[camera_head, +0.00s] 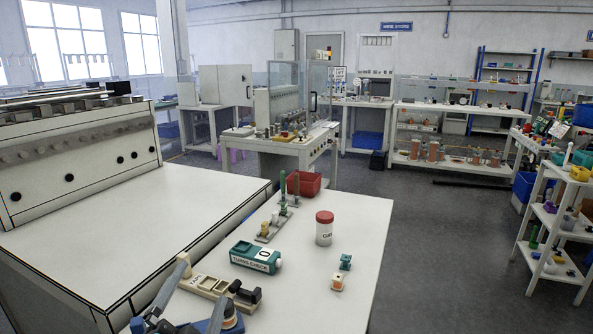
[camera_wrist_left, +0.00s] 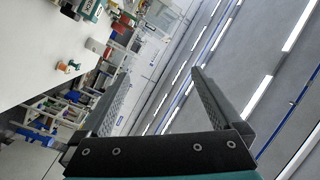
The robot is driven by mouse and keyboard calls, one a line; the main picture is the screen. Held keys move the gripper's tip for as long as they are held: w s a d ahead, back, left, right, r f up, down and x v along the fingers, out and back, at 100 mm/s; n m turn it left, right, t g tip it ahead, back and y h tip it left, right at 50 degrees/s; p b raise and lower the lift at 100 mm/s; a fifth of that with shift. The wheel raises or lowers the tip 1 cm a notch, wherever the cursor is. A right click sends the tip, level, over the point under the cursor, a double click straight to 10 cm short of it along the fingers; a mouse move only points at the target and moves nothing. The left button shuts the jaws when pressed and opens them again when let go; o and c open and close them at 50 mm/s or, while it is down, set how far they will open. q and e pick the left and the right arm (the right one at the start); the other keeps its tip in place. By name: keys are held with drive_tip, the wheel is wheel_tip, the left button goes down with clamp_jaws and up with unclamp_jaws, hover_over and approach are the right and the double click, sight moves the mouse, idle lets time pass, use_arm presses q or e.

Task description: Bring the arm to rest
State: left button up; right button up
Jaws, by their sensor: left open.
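My left gripper (camera_wrist_left: 160,74) is open in the left wrist view, its two dark fingers wide apart with nothing between them. In the head view my left arm and gripper (camera_head: 200,287) come in at the bottom left edge, over the near left part of the white table (camera_head: 345,300), partly cut off by the frame. Beside it is a beige holder (camera_head: 203,284) with dark parts. My right gripper is not in view.
The front right tabletop is clear.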

use_arm(q)
drive_tip(key=s+a+f+n+g+y, duration=0.25)
drive_tip(key=s+f+n+g, duration=0.4)
drive_tip(key=f, duration=0.65)
drive_tip(key=s+d+f+n+g+h, duration=0.1)
drive_tip(key=s+f+g, duration=0.3)
drive_tip(key=s, duration=0.4)
drive_tip(key=s+d+f+n+g+h, duration=0.1)
drive_tip(key=s+f+n+g, duration=0.1)
drive_tip(key=s+f+g, duration=0.45)
drive_tip(key=s+f+t, duration=0.1)
drive_tip(key=s+f, duration=0.2)
drive_tip(key=f, duration=1.7)
drive_tip(key=s+a+f+g, duration=0.1)
drive_tip(key=s+a+f, duration=0.2)
drive_tip(key=s+f, duration=1.1)
drive_tip(key=shift+s+m, duration=0.45)
drive_tip(key=shift+s, duration=0.15)
